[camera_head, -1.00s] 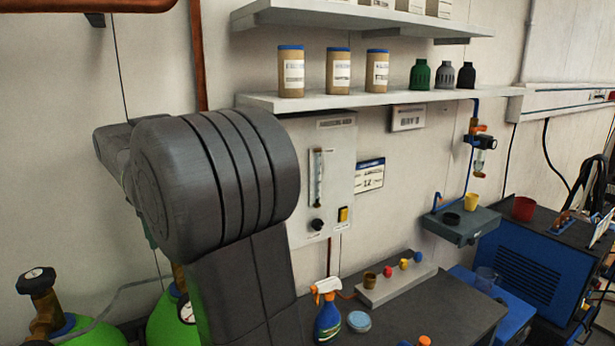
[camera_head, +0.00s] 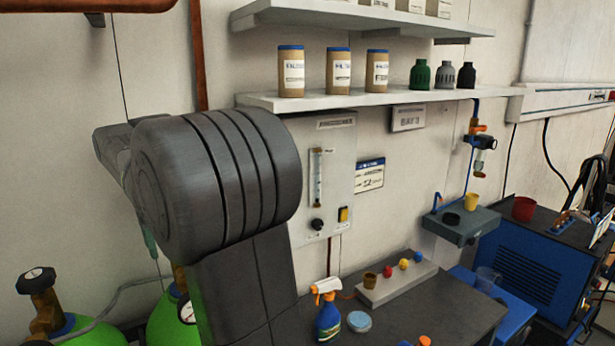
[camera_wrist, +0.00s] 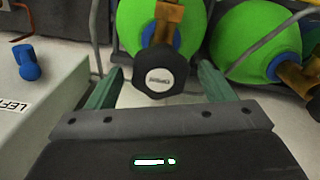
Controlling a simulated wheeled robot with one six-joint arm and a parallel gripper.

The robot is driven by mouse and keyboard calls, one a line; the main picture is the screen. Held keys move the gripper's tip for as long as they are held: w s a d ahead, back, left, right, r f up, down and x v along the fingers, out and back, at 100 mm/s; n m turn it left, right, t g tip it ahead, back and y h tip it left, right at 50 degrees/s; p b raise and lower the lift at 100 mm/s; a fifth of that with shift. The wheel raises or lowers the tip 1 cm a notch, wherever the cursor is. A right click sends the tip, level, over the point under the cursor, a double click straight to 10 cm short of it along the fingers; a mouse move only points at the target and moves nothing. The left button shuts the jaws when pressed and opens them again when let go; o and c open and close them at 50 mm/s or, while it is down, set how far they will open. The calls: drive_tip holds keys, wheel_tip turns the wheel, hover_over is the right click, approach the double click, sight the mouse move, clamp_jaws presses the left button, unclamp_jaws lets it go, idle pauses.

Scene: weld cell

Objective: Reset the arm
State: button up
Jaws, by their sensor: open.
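My arm fills the left of the head view as a dark grey link with ribbed rings. My gripper (camera_wrist: 158,88) shows in the wrist view with two green fingers spread apart and nothing between them. Beyond the fingers is the dark round knob of a green gas cylinder (camera_wrist: 127,30), with a brass valve above the knob. I cannot tell how far the knob is from the fingertips.
A second green cylinder (camera_wrist: 258,40) stands at right. A pale box (camera_wrist: 45,100) with a blue knob is at left. Shelves (camera_head: 370,98) with jars hang above.

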drive_tip(key=n, duration=0.6)
drive_tip(key=shift+d, duration=0.1)
idle(0.6)
